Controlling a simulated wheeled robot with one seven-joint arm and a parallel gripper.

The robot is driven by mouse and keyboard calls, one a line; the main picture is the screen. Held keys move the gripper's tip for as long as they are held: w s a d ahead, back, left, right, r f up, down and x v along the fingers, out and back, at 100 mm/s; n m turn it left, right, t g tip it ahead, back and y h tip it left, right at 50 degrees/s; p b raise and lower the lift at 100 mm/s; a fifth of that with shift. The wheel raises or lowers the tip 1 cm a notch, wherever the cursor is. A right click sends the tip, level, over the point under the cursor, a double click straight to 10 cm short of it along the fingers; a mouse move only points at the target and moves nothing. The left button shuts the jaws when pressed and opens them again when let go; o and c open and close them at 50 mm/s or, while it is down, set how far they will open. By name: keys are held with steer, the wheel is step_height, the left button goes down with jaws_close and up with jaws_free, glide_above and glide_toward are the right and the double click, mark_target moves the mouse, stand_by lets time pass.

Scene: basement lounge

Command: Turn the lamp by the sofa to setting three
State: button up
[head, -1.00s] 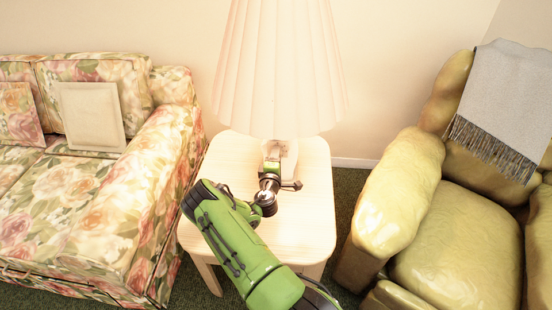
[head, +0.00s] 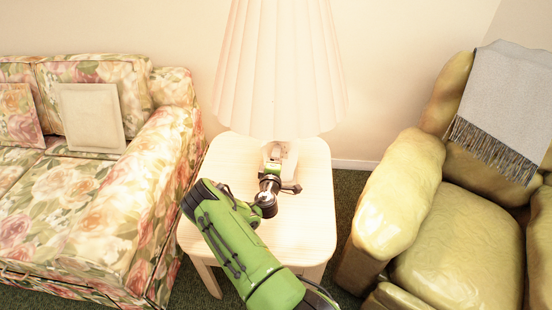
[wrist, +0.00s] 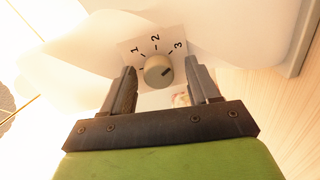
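The lamp (head: 280,75) with a pleated cream shade stands on a light wood side table (head: 310,225) beside the floral sofa (head: 140,215). In the wrist view a round beige knob (wrist: 157,74) sits on a pale plate marked 1, 2 and 3. The knob's dark mark is on its right side, toward the 3; whether it lines up exactly is hard to tell. My gripper (wrist: 162,73) is open, with one finger on each side of the knob and small gaps showing. In the head view my gripper (head: 272,170) is at the lamp's base, below the shade.
A yellow-green armchair (head: 455,240) with a grey fringed throw (head: 500,100) stands at the right. The wall is close behind the lamp. The shade hangs just above my gripper. The tabletop around the lamp looks clear.

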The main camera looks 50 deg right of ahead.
steer(key=f+p+v, duration=0.1)
steer(key=p+v, duration=0.2)
steer(key=v, duration=1.2)
steer(key=shift+s+a+r+p, duration=0.3)
steer(key=shift+r+p, duration=0.1)
steer(key=shift+r, duration=0.1)
